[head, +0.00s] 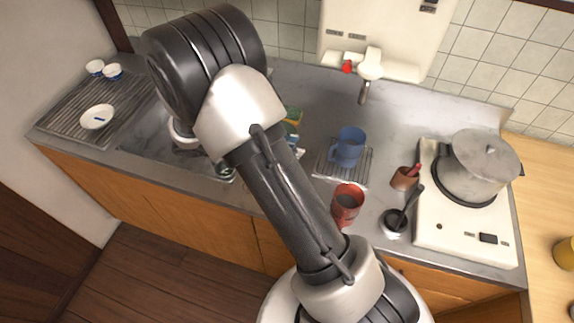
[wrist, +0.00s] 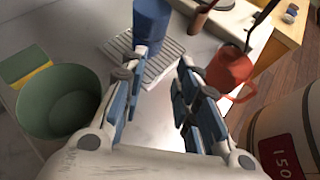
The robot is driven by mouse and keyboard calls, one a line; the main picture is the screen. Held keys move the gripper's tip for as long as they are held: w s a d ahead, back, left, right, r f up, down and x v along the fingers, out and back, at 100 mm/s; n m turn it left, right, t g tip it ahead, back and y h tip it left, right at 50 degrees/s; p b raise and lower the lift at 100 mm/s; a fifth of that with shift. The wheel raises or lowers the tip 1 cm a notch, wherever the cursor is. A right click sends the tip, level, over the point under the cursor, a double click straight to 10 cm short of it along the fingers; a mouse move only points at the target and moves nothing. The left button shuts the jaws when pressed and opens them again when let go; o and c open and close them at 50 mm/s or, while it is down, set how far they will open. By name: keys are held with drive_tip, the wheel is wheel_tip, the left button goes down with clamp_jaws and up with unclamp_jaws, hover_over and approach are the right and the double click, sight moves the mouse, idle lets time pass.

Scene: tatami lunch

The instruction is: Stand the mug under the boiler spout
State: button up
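A blue mug-like vessel (head: 348,147) with a handle stands upright on a wire rack (head: 326,172), in front of and below the boiler spout (head: 363,92). Its lower part shows at the top of the wrist view (wrist: 151,22). A red mug (head: 347,203) stands on the counter nearer the front edge. In the wrist view the red mug (wrist: 229,70) is right of my fingers, its handle toward the lower right. My gripper (wrist: 164,74) is open, with nothing between the fingertips. My arm hides it in the head view.
A green bowl (wrist: 58,98) is left of my gripper, beside a green and yellow sponge (wrist: 24,65). A brown cup (head: 403,179), a small pot with a black utensil (head: 394,224) and a stove with a lidded pot (head: 482,165) are to the right.

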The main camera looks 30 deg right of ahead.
drive_tip(key=s+a+r+m+t+y, duration=0.4)
drive_tip(key=s+a+r+m+y, duration=0.2)
drive_tip(key=s+r+m, duration=0.1)
drive_tip(key=s+a+r+m+t+y, duration=0.3)
drive_tip(key=s+a+r+m+y, duration=0.3)
drive_tip(key=s+r, duration=0.3)
drive_tip(key=s+a+m, duration=0.1)
drive_tip(key=s, duration=0.1)
drive_tip(key=shift+s+a+r+m+t, duration=0.2)
drive_tip(key=shift+s+r+m+t, duration=0.1)
drive_tip(key=shift+r+m+t, duration=0.1)
